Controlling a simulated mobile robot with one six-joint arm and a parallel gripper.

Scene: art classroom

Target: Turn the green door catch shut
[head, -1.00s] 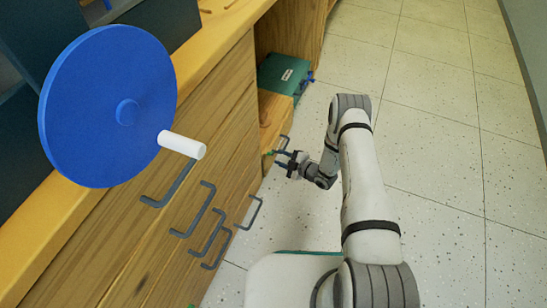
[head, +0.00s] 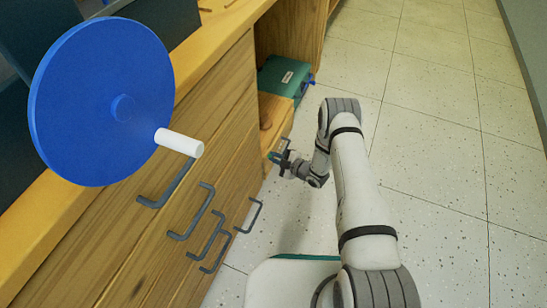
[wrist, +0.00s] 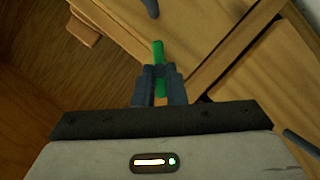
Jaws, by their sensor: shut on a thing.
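The green door catch (wrist: 157,50) shows in the wrist view as a narrow green bar against the wooden cabinet front. Its near part lies between the two dark fingers of my gripper (wrist: 159,72), which are shut on it. The bar's far end sticks out beyond the fingertips, pointing up in the picture. In the head view my gripper (head: 277,157) is small, low beside the cabinet front, and the catch is too small to make out clearly there.
A blue wheel (head: 75,100) with a white handle (head: 180,142) stands at the left. Several grey drawer handles (head: 192,212) stick out from the wooden cabinet (head: 190,130). A teal box (head: 283,76) sits in the open bay beyond. The speckled floor (head: 440,130) is clear on the right.

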